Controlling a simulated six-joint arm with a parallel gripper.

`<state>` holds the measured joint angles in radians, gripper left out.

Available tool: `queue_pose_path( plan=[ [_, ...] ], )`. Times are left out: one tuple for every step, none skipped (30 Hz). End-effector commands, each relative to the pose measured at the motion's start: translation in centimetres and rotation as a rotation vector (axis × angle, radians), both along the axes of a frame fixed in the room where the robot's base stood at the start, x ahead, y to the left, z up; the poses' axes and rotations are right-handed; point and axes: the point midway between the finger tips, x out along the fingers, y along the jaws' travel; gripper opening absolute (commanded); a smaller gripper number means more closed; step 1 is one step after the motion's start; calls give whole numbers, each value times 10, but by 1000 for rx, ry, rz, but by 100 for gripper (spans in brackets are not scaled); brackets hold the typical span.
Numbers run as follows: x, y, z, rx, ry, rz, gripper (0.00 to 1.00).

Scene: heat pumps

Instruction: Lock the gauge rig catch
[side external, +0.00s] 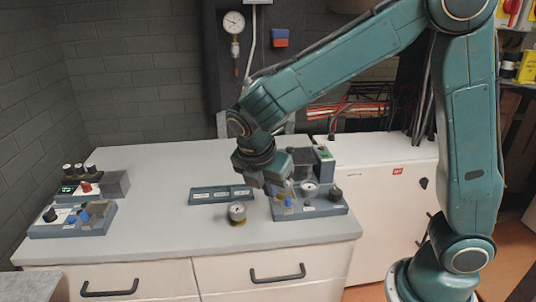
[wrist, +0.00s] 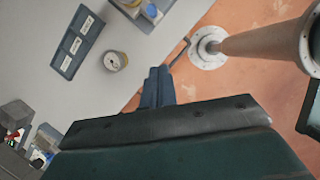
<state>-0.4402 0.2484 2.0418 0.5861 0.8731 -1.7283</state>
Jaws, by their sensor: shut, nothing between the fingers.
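The likely gauge rig is a blue-grey base (side external: 318,209) at the right of the bench in the side view, with a small round gauge (side external: 309,187), a blue knob (side external: 288,202) and a black knob (side external: 336,195). My gripper (side external: 279,187) is shut and empty and overlaps the rig's left part in this view; I cannot tell if it touches. In the wrist view my shut fingers (wrist: 157,74) are in the middle, and part of the rig (wrist: 135,12) shows at the top edge. I cannot make out the catch; it is small or hidden.
A loose round gauge (side external: 237,212) stands on the bench left of the rig. A flat labelled tray (side external: 221,195) lies behind it. Two control units (side external: 72,221) (side external: 96,184) stand at the left. The bench's front middle (side external: 180,240) is clear. A wall gauge (side external: 234,22) hangs behind.

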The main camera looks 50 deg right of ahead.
Motion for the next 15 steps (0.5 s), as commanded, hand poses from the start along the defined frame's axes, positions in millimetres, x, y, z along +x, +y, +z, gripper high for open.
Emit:
queue_pose_path(
  plan=[
    [0, 1, -1, -3, 5, 8, 0],
    [1, 1, -1, -4, 6, 10, 0],
    [1, 1, -1, -4, 6, 11, 0],
    [1, 1, -1, -4, 6, 11, 0],
    [1, 1, -1, -4, 6, 11, 0],
    [1, 0, -1, -4, 6, 10, 0],
    [1, 0, -2, -4, 6, 10, 0],
    [1, 0, -2, -4, 5, 9, 0],
    [1, -1, -4, -4, 6, 9, 0],
    [1, -1, -5, -4, 6, 8, 0],
    [1, -2, -6, -4, 6, 8, 0],
    [1, -3, -8, -4, 6, 8, 0],
    [1, -3, -10, -4, 6, 8, 0],
    [1, -4, -12, -4, 6, 8, 0],
    [1, -6, -16, -4, 8, 7, 0]
  ],
)
